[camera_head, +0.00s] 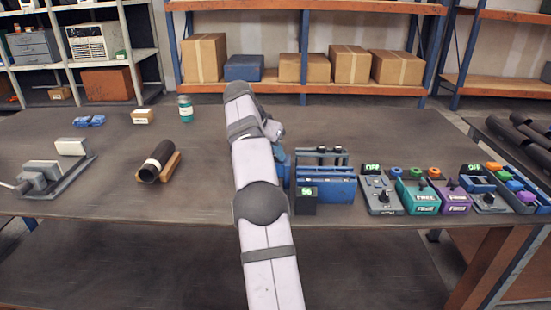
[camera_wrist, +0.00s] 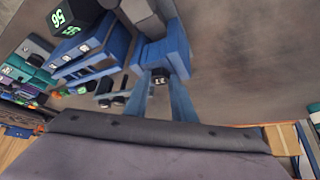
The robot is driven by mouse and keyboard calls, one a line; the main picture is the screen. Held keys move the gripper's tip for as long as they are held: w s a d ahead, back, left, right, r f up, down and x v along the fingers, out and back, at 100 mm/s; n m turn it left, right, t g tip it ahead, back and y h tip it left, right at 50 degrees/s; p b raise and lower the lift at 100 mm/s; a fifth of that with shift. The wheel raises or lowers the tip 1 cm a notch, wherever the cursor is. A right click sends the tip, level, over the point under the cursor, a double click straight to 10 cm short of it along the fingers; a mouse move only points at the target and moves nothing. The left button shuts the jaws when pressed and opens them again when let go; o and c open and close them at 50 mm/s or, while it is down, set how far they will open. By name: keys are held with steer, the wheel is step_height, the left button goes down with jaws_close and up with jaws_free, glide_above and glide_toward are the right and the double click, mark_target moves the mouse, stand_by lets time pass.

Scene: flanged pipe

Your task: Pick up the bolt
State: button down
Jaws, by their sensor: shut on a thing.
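My gripper (camera_wrist: 163,104) shows in the wrist view as two blue fingers below a blue body. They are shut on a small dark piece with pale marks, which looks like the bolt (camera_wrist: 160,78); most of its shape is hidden. In the head view my arm covers most of the gripper, with only some blue showing just left of the blue rack (camera_head: 326,188). The rack also shows in the wrist view (camera_wrist: 118,42), beside the gripper.
Pedal-like boxes, such as a teal one (camera_head: 418,197), line the table's right front. A dark pipe on a wooden cradle (camera_head: 165,168) lies left of my arm. A green jar (camera_head: 185,110) and a blue toy car (camera_head: 89,121) stand farther back. The table's back right is clear.

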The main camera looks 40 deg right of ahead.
steer(key=shift+r, duration=0.2)
steer(key=shift+r+p, duration=0.65)
steer(key=shift+r, duration=0.1)
step_height(320, 180, up, 6)
steer(key=p, duration=0.4)
steer(key=shift+f, duration=0.2)
steer(key=s+a+b, duration=0.1)
steer(key=a+b, duration=0.3)
steer(key=a, duration=0.5)
steer(key=s+a+b, duration=0.2)
steer(key=a+b, duration=0.3)
steer(key=a, duration=0.3)
steer(key=shift+s+a+f, duration=0.15)
steer(key=shift+s+a, duration=0.1)
steer(key=shift+a, duration=0.1)
step_height(320, 180, up, 8)
steer(key=p, duration=0.8)
steer(key=shift+r, duration=0.2)
